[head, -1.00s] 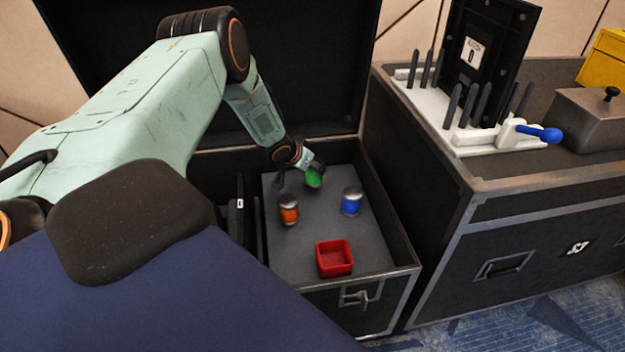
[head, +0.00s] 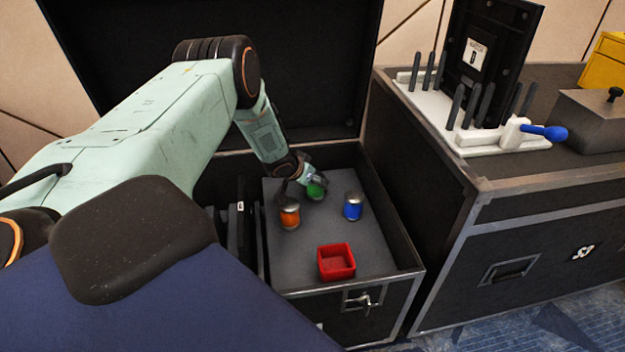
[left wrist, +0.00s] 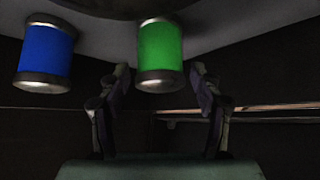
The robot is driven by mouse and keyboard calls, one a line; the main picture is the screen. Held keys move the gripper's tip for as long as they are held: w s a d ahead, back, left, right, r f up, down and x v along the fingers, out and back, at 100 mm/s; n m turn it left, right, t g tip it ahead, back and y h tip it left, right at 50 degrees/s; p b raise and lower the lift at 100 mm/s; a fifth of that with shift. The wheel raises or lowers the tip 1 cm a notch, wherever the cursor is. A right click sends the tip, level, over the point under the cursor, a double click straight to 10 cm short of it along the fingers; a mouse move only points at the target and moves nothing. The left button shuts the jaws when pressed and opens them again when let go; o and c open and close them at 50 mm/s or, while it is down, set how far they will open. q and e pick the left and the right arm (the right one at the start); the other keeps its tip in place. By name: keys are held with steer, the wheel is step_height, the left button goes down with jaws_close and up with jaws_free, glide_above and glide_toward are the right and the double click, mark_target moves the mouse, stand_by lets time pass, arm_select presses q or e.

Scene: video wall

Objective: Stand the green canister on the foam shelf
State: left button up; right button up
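The green canister (head: 316,191) is on the grey foam shelf (head: 300,252) inside the black case, between and behind the orange and blue canisters, and looks about upright. My left gripper (head: 308,177) comes down to it from behind and hides part of it. In the left wrist view the green canister (left wrist: 160,47) is between the two spread fingers of my left gripper (left wrist: 160,72). Its metal end is level with the fingertips, and a small gap shows on each side. Its contact with the foam is not clearly visible. My right gripper is out of view.
An orange canister (head: 290,214) stands close by on the left, a blue canister (head: 353,207) on the right. A red open box (head: 336,262) sits near the front. Case walls and a raised lid surround the shelf. A second case (head: 510,190) stands to the right.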

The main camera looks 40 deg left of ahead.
arm_select(q)
steer(key=shift+o, duration=0.5)
steer(key=shift+r, duration=0.1)
steer(key=shift+r+p, duration=0.3)
steer(key=shift+p, duration=0.05)
steer(key=p+v, duration=0.8)
steer(key=v, duration=0.3)
steer(key=shift+s+r+p, duration=0.2)
steer(key=shift+s+p, duration=0.1)
steer(key=shift+s, duration=0.05)
